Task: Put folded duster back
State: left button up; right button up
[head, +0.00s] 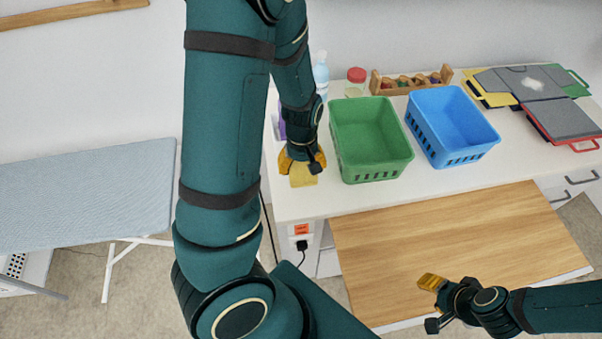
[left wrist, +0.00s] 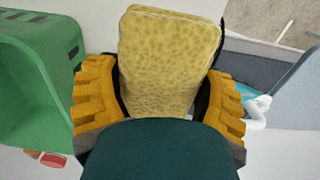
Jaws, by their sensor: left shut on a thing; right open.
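My left gripper (head: 303,166) is at the left end of the white counter, just left of the green basket. I cannot tell whether the duster touches the counter. My right gripper (head: 432,284) is open and empty above the wooden board at the front.
A green basket (head: 371,170) and a blue basket (head: 470,155) stand empty on the white counter (head: 300,207). Behind them are a red-lidded jar (head: 356,76), a bottle (head: 321,72) and a wooden rack (head: 410,85). Folders (head: 535,95) lie at right. An ironing board (head: 90,195) stands at left.

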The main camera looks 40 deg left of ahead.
pick_arm(q)
jog(key=shift+a+f, duration=0.15)
jog(key=shift+f, duration=0.2)
pick_arm(e)
jog(key=shift+f, duration=0.1)
pick_arm(q)
jog(key=b, duration=0.1)
send_over(301, 190)
notch_tip(301, 190, down, 4)
jog(key=shift+s+f, duration=0.1)
jog(key=shift+f, duration=0.05)
pick_arm(e)
jog(key=shift+d+f, duration=0.1)
jog(key=shift+f, duration=0.45)
pick_arm(q)
jog(key=shift+f, duration=0.65)
notch_tip(301, 190, down, 3)
jog(key=shift+r+b, duration=0.1)
jog(key=shift+b, duration=0.4)
pick_arm(e)
jog(key=shift+f, duration=0.35)
pick_arm(q)
jog(key=shift+a+f, duration=0.1)
jog(key=shift+f, duration=0.3)
pick_arm(e)
jog(key=shift+f, duration=0.15)
